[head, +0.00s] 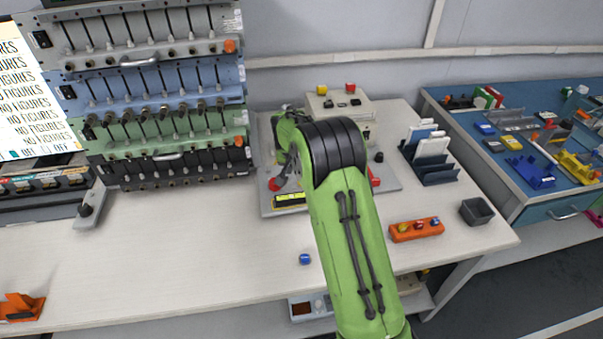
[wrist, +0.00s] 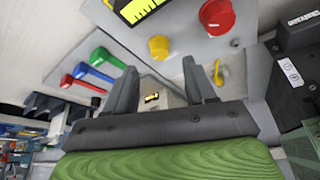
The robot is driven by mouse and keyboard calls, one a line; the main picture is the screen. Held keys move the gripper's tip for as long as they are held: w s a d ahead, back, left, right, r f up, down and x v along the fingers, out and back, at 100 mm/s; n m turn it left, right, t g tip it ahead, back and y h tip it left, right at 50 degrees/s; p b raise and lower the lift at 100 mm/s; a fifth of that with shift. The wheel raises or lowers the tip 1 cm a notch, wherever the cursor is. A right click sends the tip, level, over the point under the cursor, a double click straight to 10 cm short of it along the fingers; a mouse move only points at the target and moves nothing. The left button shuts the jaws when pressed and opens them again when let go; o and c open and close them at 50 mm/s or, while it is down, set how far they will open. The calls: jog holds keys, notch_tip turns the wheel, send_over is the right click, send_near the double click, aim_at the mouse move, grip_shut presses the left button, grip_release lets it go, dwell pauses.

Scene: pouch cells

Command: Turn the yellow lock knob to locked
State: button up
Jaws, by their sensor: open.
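The wrist view shows a yellow knob (wrist: 158,47) on a grey panel (wrist: 190,45), just beyond my fingertips and roughly between them in the picture. A smaller yellow lever-like part (wrist: 218,72) sits to the right of my right finger. I cannot tell from its markings which one is the lock, or how it is set. My gripper (wrist: 160,68) is open with nothing held, its two dark fingers apart. A pale block with a small yellow-and-black part (wrist: 152,98) shows between the fingers. In the head view my arm hides the gripper and much of the panel.
A red knob (wrist: 217,15) and a yellow-black label (wrist: 140,8) are close by. Red, green and blue (wrist: 101,56) levers stand to the left. A dark unit (wrist: 298,85) stands right. An orange block with coloured knobs (head: 417,229) and a dark bin (head: 477,211) are on the table.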

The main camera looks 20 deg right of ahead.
jog(key=p+v, duration=0.1)
jog(key=v, duration=0.9)
jog(key=shift+p, duration=0.4)
jog(key=shift+r, duration=0.1)
jog(key=s+a+r+n+t+y+p, duration=0.1)
jog(key=s+a+r+n+p, duration=0.25)
jog(key=s+r, duration=1.2)
jog(key=s+a+n+y+p, duration=0.1)
jog(key=s+a+n+p, duration=0.1)
jog(key=s, duration=1.6)
jog(key=shift+s+a+r+n+t+y+p, duration=0.15)
jog(key=shift+s+a+n+t+y+p, duration=0.2)
jog(key=shift+a+n, duration=0.6)
